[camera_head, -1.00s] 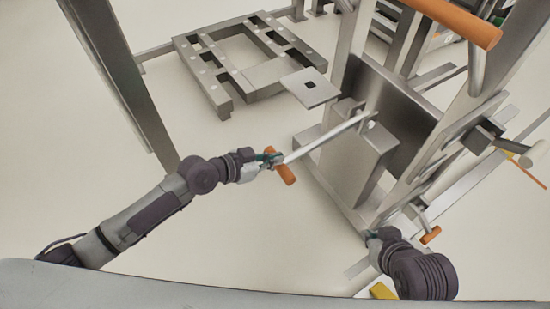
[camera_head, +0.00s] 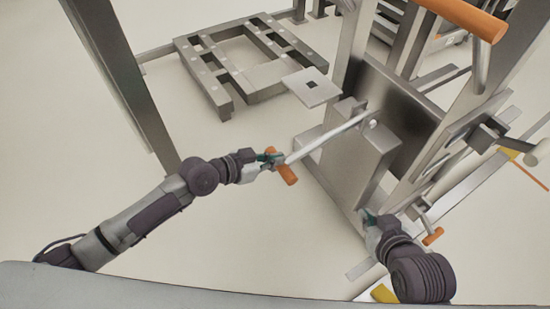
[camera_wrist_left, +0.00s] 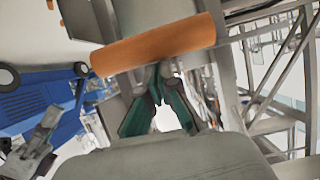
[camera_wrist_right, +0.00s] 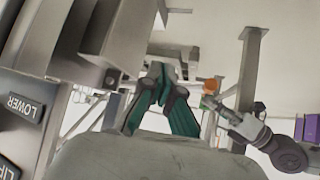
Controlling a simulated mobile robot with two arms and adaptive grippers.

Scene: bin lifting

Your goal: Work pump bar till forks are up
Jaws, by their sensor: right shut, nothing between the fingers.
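The pump bar (camera_head: 325,138) runs from a pivot on the grey lifting machine (camera_head: 350,165) to an orange cross grip (camera_head: 288,173) at its outer end. My left gripper (camera_head: 272,157) is at that end, fingers closed on the bar beside the grip. In the left wrist view the orange grip (camera_wrist_left: 155,44) crosses just beyond the nearly touching fingertips (camera_wrist_left: 164,72). My right gripper (camera_head: 367,216) is shut and empty beside the machine's lower frame; its fingers (camera_wrist_right: 162,72) meet in the right wrist view. I cannot clearly identify the forks.
A flat metal frame (camera_head: 188,46) lies on the floor at the back. A square plate with a hole (camera_head: 308,95) is near the machine. A small orange-tipped lever (camera_head: 433,236) is right of my right gripper. A "LOWER" label (camera_wrist_right: 25,107) shows. Floor at left is clear.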

